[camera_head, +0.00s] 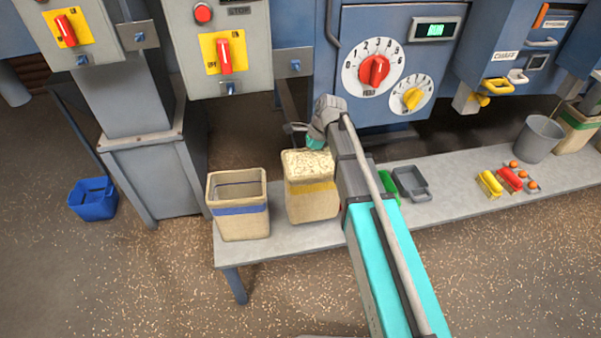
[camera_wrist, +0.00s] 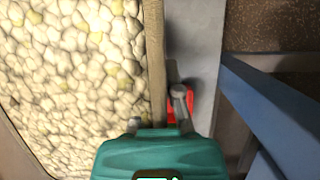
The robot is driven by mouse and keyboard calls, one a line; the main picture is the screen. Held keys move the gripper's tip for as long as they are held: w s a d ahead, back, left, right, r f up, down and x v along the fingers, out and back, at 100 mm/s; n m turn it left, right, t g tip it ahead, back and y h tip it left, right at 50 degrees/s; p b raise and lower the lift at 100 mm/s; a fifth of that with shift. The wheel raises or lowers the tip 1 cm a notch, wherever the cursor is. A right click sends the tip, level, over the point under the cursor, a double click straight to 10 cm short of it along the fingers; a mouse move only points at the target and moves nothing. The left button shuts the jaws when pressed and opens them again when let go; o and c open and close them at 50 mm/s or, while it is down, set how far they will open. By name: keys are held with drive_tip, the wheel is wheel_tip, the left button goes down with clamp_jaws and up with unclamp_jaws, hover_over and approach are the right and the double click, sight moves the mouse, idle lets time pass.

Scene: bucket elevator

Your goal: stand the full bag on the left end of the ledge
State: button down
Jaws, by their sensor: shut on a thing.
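The full bag (camera_head: 311,200) is tan with a yellow band and is filled to near the brim with pale lumps. It stands upright on the grey ledge (camera_head: 315,237), just right of the blue-banded bag. My gripper (camera_head: 312,143) is at its far top edge and shut on its rim. In the wrist view the full bag's rim (camera_wrist: 155,60) runs between my fingers (camera_wrist: 160,122), with the pale contents on the left. The blue-banded bag (camera_head: 240,225) stands at the ledge's left end, open at the top, and looks empty inside. My arm hides part of the ledge.
Right of my arm, a grey tray (camera_head: 411,183), a green item (camera_head: 389,187), yellow and red pieces (camera_head: 509,180) and a grey bucket (camera_head: 538,139) are on the ledge. Blue machine panels with dials rise behind. A blue bin (camera_head: 93,199) is on the floor at left.

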sight(299, 166)
drive_tip(key=shift+w+a+f+b, duration=0.25)
drive_tip(key=shift+a+f+b, duration=0.15)
drive_tip(key=shift+f, duration=0.15)
drive_tip(key=shift+w+a+f+b, duration=0.2)
drive_tip(key=shift+a+f+b, duration=0.15)
drive_tip(key=shift+f, duration=0.15)
drive_tip(key=shift+w+a+f+b, duration=0.25)
drive_tip(key=shift+a+f+b, duration=0.15)
drive_tip(key=shift+f+b, duration=1.6)
drive_tip(key=shift+f, duration=0.05)
drive_tip(key=c, duration=0.8)
unclamp_jaws()
drive_tip(key=shift+d+r, duration=0.1)
drive_tip(key=shift+r, duration=0.15)
